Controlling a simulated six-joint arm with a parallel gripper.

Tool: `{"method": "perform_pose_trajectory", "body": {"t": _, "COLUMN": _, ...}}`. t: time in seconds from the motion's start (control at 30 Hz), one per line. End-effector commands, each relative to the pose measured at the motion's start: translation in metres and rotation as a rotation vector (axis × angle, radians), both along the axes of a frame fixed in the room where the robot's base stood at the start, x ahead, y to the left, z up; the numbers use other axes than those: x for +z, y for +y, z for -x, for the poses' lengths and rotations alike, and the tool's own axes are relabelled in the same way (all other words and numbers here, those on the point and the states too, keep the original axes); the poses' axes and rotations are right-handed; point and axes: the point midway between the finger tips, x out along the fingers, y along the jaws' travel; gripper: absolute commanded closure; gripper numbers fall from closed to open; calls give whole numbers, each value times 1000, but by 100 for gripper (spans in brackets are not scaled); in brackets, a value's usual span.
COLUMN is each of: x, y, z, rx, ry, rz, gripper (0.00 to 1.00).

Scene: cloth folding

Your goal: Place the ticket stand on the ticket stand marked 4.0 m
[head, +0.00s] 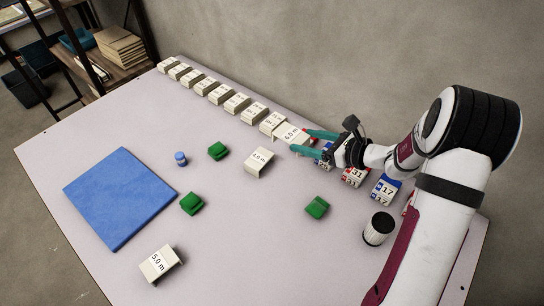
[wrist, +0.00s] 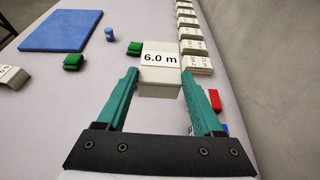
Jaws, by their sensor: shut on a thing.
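My gripper (head: 308,142) is shut on a white ticket stand marked 6.0 m (head: 291,135), beside the near end of the row of stands. In the wrist view, the 6.0 m stand (wrist: 160,78) sits between the green fingertips (wrist: 160,82) with its label upright. I cannot tell how far it is above the table. The ticket stand marked 4.0 m (head: 258,161) stands on the table just left of and below it in the head view. It does not show in the wrist view, where the held stand blocks part of the table.
A row of white stands (head: 222,93) runs along the wall. Red and blue 31 and 17 stands (head: 385,190) and a black-and-white cylinder (head: 378,229) are near my arm. A 5.0 m stand (head: 159,263), green blocks (head: 192,203), a small blue object (head: 181,158) and a blue mat (head: 118,197) lie left.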

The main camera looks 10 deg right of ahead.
Motion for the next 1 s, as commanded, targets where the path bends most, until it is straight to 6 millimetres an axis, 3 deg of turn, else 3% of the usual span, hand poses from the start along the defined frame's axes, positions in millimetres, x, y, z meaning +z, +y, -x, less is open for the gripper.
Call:
{"method": "perform_pose_trajectory", "body": {"t": 0.1, "x": -25, "y": 38, "z": -16, "rx": 9, "ry": 5, "rz": -2, "gripper": 93}}
{"method": "perform_pose_trajectory", "body": {"t": 0.3, "x": -53, "y": 79, "z": -37, "rx": 3, "ry": 2, "rz": -2, "gripper": 93}}
{"method": "perform_pose_trajectory", "body": {"t": 0.6, "x": -97, "y": 86, "z": -41, "rx": 1, "ry": 2, "rz": 0, "gripper": 93}}
{"method": "perform_pose_trajectory", "body": {"t": 1.0, "x": -102, "y": 85, "z": -41, "rx": 1, "ry": 1, "rz": -1, "gripper": 93}}
